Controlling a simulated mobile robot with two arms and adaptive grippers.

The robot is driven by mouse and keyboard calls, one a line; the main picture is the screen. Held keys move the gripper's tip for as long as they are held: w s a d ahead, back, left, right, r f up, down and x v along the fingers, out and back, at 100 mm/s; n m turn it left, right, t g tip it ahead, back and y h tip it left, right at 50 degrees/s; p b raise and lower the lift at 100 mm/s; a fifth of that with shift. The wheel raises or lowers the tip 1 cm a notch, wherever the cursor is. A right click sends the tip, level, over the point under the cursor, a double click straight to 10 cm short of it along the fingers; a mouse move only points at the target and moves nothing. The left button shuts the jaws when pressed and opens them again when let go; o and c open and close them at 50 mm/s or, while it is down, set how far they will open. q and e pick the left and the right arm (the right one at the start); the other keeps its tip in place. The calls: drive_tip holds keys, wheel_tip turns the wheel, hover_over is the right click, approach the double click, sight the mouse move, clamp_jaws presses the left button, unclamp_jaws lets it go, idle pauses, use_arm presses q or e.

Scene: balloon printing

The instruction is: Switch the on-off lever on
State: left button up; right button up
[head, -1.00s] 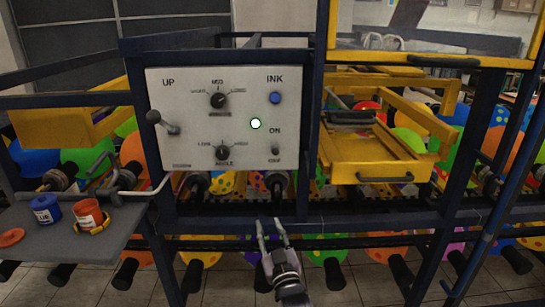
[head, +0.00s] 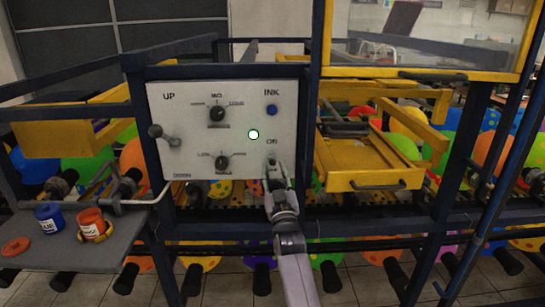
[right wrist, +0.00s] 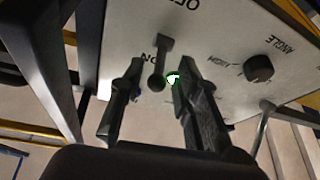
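The white control panel (head: 200,100) stands upright in the blue frame. The on-off lever (right wrist: 157,83) sits at its lower right, by the ON and OFF marks; it is a dark stem with a round knob. My right gripper (head: 274,178) is in front of the lever and largely covers it in the head view. In the right wrist view my right gripper (right wrist: 157,68) is open, with one finger on each side of the lever. Both fingers look apart from it. The panel is upside down there, and the lever's exact setting is unclear. My left gripper is out of view.
The panel also carries a blue INK button (head: 271,110), two dark dials (head: 217,114) and the UP/DOWN lever (head: 165,136). A yellow drawer (head: 365,160) is to the right. A grey shelf (head: 75,253) holds a blue pot (head: 48,217) and an orange pot (head: 90,224).

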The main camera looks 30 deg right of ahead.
sight(272, 161)
drive_tip(key=shift+p+x, duration=0.4)
drive_tip(key=shift+x, duration=1.6)
drive_tip(key=shift+c, duration=0.6)
clamp_jaws()
